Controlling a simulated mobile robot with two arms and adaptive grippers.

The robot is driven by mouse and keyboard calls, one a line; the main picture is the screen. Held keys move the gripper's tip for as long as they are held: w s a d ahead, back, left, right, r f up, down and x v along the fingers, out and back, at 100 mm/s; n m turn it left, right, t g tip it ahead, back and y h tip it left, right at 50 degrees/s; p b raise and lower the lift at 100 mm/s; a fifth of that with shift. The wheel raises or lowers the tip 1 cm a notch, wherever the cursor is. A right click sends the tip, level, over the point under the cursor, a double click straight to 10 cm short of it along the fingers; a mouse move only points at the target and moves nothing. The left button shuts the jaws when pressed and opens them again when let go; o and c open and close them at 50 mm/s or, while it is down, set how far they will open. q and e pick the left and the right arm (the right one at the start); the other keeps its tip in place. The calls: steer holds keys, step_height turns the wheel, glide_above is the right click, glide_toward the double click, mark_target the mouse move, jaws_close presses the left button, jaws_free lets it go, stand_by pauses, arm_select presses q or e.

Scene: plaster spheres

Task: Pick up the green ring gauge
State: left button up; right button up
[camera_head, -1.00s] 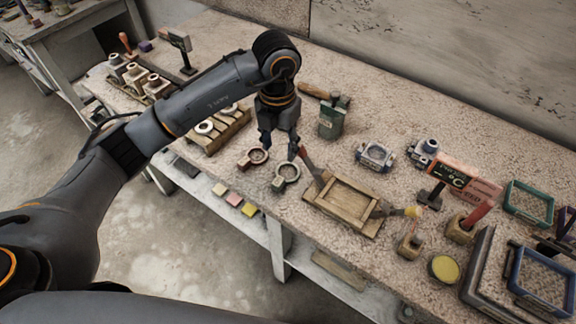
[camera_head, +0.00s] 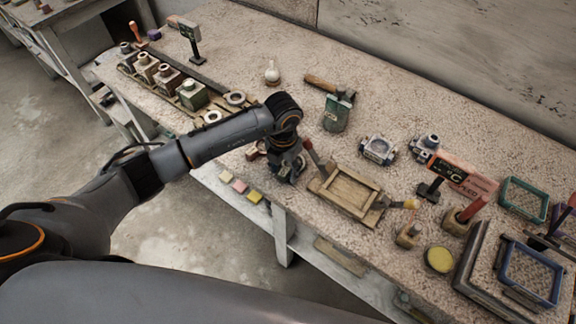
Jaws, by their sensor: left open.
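My left gripper (camera_head: 287,171) is open and points down at the front edge of the stone-topped bench, just left of the wooden tray frame (camera_head: 349,191). It is over the spot where the green ring gauge lies. The gripper hides most or all of that gauge, so I cannot tell whether the fingers are around it or touching it. A red ring gauge (camera_head: 254,152) lies just to the left, mostly hidden behind my left arm. My right gripper is not in view.
A red-handled tool (camera_head: 314,153) leans close to the gripper's right. A wooden rack with several blocks (camera_head: 166,79) is at the back left. Blue clamps (camera_head: 377,149) stand to the right.

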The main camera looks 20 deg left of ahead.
arm_select(q)
jaws_close()
steer(key=shift+r, duration=0.1)
stand_by(0.3)
